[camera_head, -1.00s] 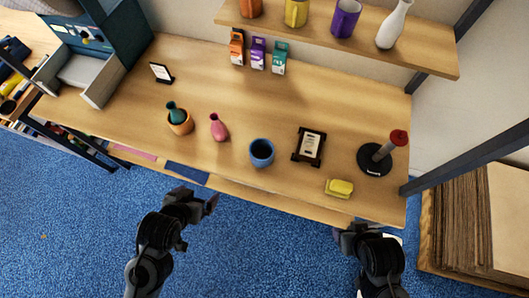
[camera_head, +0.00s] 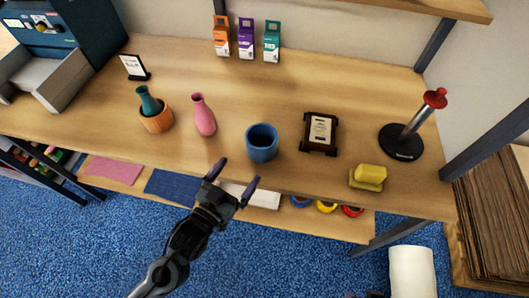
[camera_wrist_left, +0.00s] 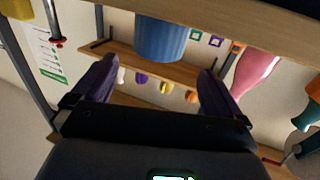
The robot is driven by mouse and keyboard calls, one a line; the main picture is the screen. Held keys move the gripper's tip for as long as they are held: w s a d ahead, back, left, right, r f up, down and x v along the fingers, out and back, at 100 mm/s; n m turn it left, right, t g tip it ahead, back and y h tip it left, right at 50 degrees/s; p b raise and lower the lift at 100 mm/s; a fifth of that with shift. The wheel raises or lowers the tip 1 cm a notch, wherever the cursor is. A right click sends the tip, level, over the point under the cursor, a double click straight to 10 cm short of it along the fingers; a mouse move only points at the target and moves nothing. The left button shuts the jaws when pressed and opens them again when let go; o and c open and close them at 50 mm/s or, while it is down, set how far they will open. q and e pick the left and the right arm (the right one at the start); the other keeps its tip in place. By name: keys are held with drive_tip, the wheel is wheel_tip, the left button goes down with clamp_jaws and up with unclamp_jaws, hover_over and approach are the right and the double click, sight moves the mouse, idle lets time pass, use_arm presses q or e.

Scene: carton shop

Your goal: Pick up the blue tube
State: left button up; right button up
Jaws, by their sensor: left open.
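The blue tube (camera_head: 262,148) is a short, open-topped blue cylinder. It stands upright near the front edge of the table, between the pink vase and the dark-framed plaque. My left gripper (camera_head: 236,174) is open and empty at the table's front edge, in front of the tube and a little left of it, not touching it. In the left wrist view the blue tube (camera_wrist_left: 160,40) shows at the top, beyond the two spread fingers of my left gripper (camera_wrist_left: 159,68). My right gripper is out of view, apart from perhaps a dark bit at the bottom edge.
A pink vase (camera_head: 203,115) and an orange pot (camera_head: 157,122) holding a teal vase stand left of the tube. The plaque (camera_head: 320,132), yellow sponge (camera_head: 369,174) and red-topped stand (camera_head: 402,143) are to the right. Small boxes (camera_head: 246,40) stand at the back. Table behind the tube is clear.

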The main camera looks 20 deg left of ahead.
sight(253, 151)
use_arm(q)
drive_tip(key=shift+w+d+f, duration=0.1)
drive_tip(key=shift+w+d, duration=0.2)
drive_tip(key=shift+w, duration=1.5)
drive_tip(key=shift+w+d, duration=0.35)
drive_tip(key=shift+w, duration=1.4)
drive_tip(key=shift+w+d+f, duration=0.1)
drive_tip(key=shift+w+d, duration=0.2)
drive_tip(key=shift+w, duration=1.5)
drive_tip(key=shift+c, duration=0.3)
drive_tip(key=c, duration=0.6)
drive_tip(key=shift+r+p, duration=0.1)
drive_tip(key=shift+p, duration=0.2)
